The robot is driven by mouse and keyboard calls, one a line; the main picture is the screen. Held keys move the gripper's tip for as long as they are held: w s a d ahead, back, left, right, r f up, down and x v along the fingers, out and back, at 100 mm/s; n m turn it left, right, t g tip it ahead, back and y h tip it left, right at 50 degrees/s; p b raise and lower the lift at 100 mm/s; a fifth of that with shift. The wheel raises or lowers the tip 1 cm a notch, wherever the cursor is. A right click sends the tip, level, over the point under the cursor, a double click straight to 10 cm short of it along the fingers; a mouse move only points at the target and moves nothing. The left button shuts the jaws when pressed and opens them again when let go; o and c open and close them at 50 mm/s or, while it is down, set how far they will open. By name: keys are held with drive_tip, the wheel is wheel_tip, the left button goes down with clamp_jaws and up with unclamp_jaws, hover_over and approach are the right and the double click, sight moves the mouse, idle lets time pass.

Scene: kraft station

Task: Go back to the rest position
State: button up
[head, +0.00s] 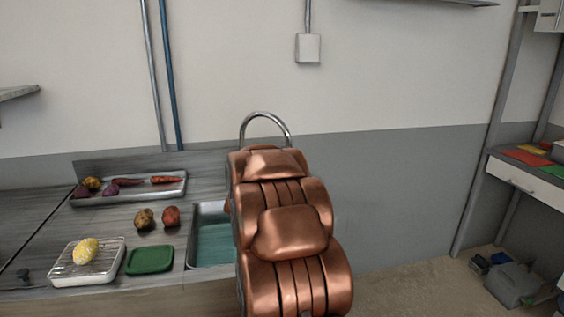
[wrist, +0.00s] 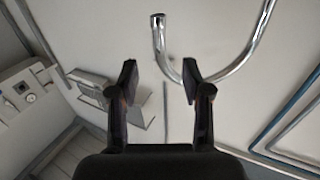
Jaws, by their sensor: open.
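My gripper (wrist: 160,85) is open and empty in the wrist view, its two black fingers apart with only the wall and a curved metal faucet between and beyond them. In the head view my copper-coloured arm stands upright in front of the sink, and the gripper itself is hidden behind it. The faucet (wrist: 161,45) appears close beyond the fingertips in the wrist view; I cannot tell the exact gap. Its arch (head: 265,115) also shows above my arm in the head view.
Left of my arm are the sink (head: 212,245), a tray (head: 130,196) of vegetables, two round vegetables (head: 145,218), a green block-like item (head: 149,260) and a rack tray (head: 62,276) with a yellow item (head: 86,251). A drawer table (head: 530,178) stands far right.

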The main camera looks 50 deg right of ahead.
drive_tip(key=shift+a, duration=0.1)
idle(0.6)
drive_tip(key=w+a+f+n+t+y, duration=0.1)
drive_tip(key=w+a+f+n+y, duration=0.2)
drive_tip(key=a, duration=0.6)
drive_tip(key=w+a+f+n+t+y, duration=0.15)
drive_tip(key=a+y, duration=0.25)
drive_tip(key=a, duration=0.4)
drive_tip(key=w+a+f+n+t+y, duration=0.1)
drive_tip(key=w+a+n+y, duration=0.2)
drive_tip(key=a, duration=0.6)
drive_tip(key=s+a+f+n+g+y, duration=0.1)
drive_tip(key=s+a+f+y, duration=0.2)
drive_tip(key=a, duration=0.5)
drive_tip(key=s+a+f+n+g+y, duration=0.1)
drive_tip(key=s+a+f+g+y, duration=0.15)
drive_tip(key=s+a, duration=0.4)
drive_tip(key=s+a+f+n+g, duration=0.1)
drive_tip(key=s+a+g, duration=0.3)
drive_tip(key=s, duration=1)
drive_tip(key=s+a+f+n+g+y, duration=0.1)
drive_tip(key=s+a+n+g, duration=0.2)
drive_tip(key=s+a, duration=0.4)
drive_tip(key=s+g, duration=0.1)
drive_tip(key=s, duration=0.6)
drive_tip(key=shift+s+g, duration=0.25)
drive_tip(key=shift+g, duration=0.15)
drive_tip(key=shift+c, duration=0.7)
drive_tip(key=shift+d, duration=0.1)
